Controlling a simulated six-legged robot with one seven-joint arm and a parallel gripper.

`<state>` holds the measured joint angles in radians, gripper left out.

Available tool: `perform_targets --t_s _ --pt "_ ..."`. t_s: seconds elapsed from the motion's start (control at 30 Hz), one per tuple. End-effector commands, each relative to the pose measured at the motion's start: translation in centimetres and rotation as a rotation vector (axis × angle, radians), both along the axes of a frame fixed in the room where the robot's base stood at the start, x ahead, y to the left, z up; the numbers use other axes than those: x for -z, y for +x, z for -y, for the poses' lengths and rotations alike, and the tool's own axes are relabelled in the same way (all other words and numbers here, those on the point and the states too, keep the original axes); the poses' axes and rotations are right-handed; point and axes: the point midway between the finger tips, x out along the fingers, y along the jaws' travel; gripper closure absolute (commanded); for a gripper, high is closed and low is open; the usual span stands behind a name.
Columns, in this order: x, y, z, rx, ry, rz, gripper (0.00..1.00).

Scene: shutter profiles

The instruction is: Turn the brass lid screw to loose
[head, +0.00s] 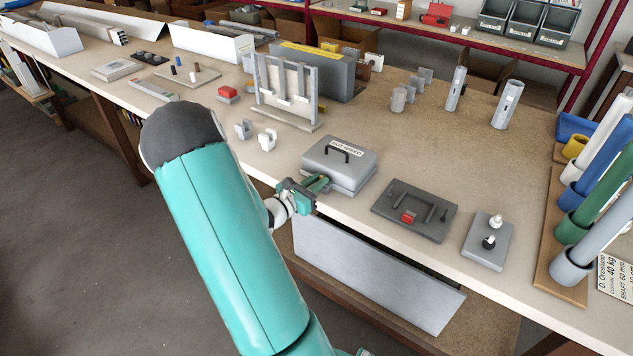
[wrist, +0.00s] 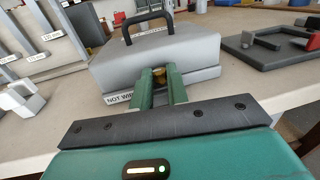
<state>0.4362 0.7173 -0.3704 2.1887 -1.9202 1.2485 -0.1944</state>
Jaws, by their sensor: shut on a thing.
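A grey metal box (head: 350,177) with a black lid handle (head: 339,153) and a white label stands near the front edge of the bench. It also fills the upper middle of the wrist view (wrist: 110,72). The brass lid screw (wrist: 160,73) shows at the box's near side, between my green fingers. My gripper (head: 321,182) reaches the box's near left side, and its fingers (wrist: 163,78) are shut on the screw. The fingers cover most of the screw, and its turned position cannot be told. In the head view I cannot make out the screw.
A dark grey plate (head: 414,222) with a handle frame and a red block lies right of the box. A smaller grey plate (head: 488,240) with two knobs is farther right. A slotted rack (head: 286,92) and light clips (head: 267,138) stand to the left. Coloured tubes (head: 600,165) line the right end.

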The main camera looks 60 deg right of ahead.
Motion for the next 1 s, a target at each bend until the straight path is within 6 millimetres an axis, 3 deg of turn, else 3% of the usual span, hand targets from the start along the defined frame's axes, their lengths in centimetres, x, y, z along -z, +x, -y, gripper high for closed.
perform_targets --t_s 0.33,1.0 --pt "0.0 -0.2 -0.1 -0.091 -0.001 -0.001 1.00" --pt "0.0 -1.2 -0.1 -0.504 0.001 -0.002 1.00"
